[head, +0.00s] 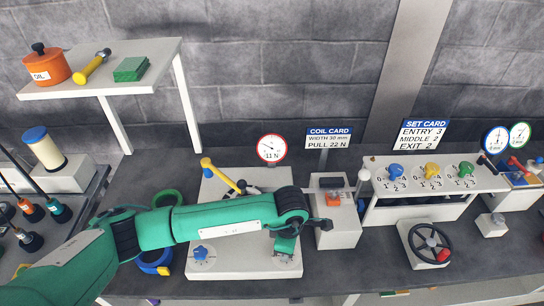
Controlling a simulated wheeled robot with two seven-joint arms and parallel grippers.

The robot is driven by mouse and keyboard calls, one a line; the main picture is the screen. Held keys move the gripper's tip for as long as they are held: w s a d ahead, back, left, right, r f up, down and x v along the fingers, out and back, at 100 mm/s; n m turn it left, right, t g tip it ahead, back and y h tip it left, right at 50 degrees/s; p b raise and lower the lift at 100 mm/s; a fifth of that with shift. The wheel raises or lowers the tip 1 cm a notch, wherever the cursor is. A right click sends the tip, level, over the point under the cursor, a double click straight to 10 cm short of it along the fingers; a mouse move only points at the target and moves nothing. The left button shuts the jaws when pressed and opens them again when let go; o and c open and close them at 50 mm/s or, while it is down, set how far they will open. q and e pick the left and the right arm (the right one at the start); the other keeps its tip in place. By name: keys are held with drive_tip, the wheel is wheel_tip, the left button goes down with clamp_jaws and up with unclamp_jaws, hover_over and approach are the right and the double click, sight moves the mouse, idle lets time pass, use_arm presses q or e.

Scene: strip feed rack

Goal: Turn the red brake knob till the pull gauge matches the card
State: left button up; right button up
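The round pull gauge (272,149) has a red rim and reads about 11 N. The coil card (328,138) beside it reads width 30 mm, pull 22 N. My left arm crosses the white machine panel (235,268), and its green end, my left gripper (285,250), points down over the panel's right side. Its fingertips are too small and covered to read. The red brake knob is not clearly visible; my gripper covers the spot below it. A blue knob (201,252) sits at the panel's left. My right gripper is not in view.
A yellow lever (222,176) stands behind my arm. A white box with an orange part (334,198) is to its right. Further right are a set card (423,134), three selector knobs (432,170) and a black handwheel with a red grip (431,243).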

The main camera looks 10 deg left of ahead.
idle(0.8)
use_arm(q)
drive_tip(key=o, duration=0.5)
drive_tip(key=shift+o, duration=0.2)
drive_tip(key=shift+r, duration=0.1)
drive_tip(key=shift+r+p, duration=1.3)
drive_tip(key=shift+r, duration=1.6)
drive_tip(key=o, duration=0.3)
drive_tip(key=shift+o, duration=0.2)
